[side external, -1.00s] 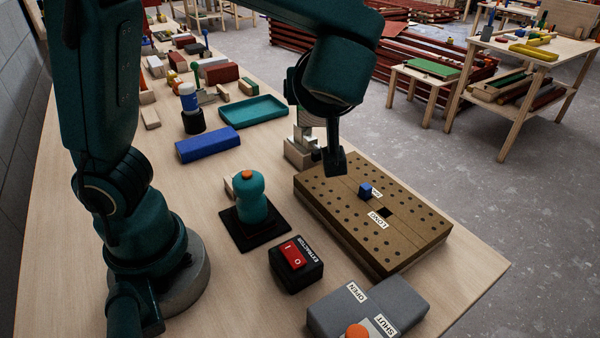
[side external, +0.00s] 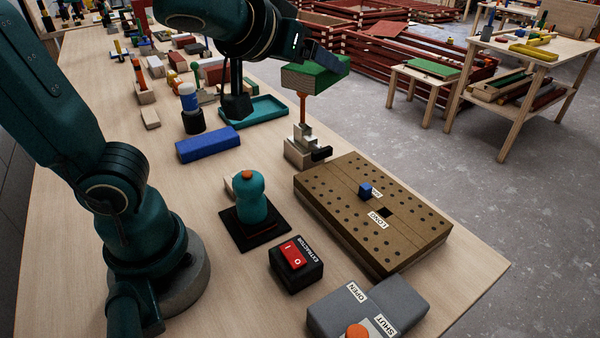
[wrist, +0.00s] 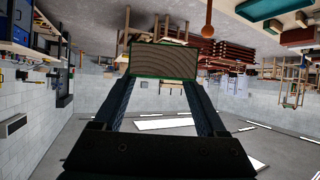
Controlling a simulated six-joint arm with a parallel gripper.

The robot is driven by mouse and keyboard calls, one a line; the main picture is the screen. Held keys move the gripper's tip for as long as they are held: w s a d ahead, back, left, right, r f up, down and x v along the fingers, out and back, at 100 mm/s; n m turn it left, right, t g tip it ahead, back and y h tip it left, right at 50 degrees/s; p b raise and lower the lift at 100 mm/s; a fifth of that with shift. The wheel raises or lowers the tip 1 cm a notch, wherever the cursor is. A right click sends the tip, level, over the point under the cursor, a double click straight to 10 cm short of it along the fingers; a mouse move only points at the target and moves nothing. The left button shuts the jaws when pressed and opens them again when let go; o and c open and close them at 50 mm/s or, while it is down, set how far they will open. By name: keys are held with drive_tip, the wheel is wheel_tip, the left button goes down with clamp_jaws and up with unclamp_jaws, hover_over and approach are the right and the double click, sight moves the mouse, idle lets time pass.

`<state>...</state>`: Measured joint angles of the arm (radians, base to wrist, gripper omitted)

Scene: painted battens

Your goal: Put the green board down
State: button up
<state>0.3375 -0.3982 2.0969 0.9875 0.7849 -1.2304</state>
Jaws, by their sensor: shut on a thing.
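The green board (side external: 325,76) is a short block with green faces and a bare brown grained end. It is held up in the air, tilted, above the back of the bench. My gripper (side external: 322,60) is shut on it. In the wrist view the board's grained end (wrist: 163,62) shows between the two fingers. Below it in the side view, an orange rod (side external: 302,106) stands at a grey stepped block (side external: 304,148). I cannot tell whether the board touches the rod.
A drilled brown block (side external: 335,205) with a small blue cube (side external: 366,190) lies in front. A teal tray (side external: 255,112) and a blue block (side external: 207,145) lie to the left. An extractor switch (side external: 296,258) sits nearer.

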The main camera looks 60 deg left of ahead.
drive_tip(key=shift+w+d+r+m+h, duration=0.15)
drive_tip(key=shift+w+d+m+h, duration=0.15)
drive_tip(key=shift+d+m+h, duration=0.3)
drive_tip(key=shift+s+a+n+y, duration=0.15)
drive_tip(key=shift+a+n+y, duration=0.15)
drive_tip(key=shift+n+y, duration=0.2)
drive_tip(key=s+a+f+n+g+y, duration=0.2)
drive_tip(key=a+f+n+g+y, duration=0.65)
drive_tip(key=a+n, duration=0.3)
drive_tip(key=n+g+h, duration=0.2)
drive_tip(key=n+g, duration=0.5)
drive_tip(key=g, duration=0.1)
hover_over(227, 170)
wheel_tip(227, 170, down, 9)
drive_tip(key=shift+t, duration=0.25)
drive_tip(key=shift+a+f, duration=0.1)
drive_tip(key=shift+f, duration=3.15)
drive_tip(key=shift+f, duration=0.55)
drive_tip(key=o, duration=1.3)
drive_tip(key=shift+o, duration=0.2)
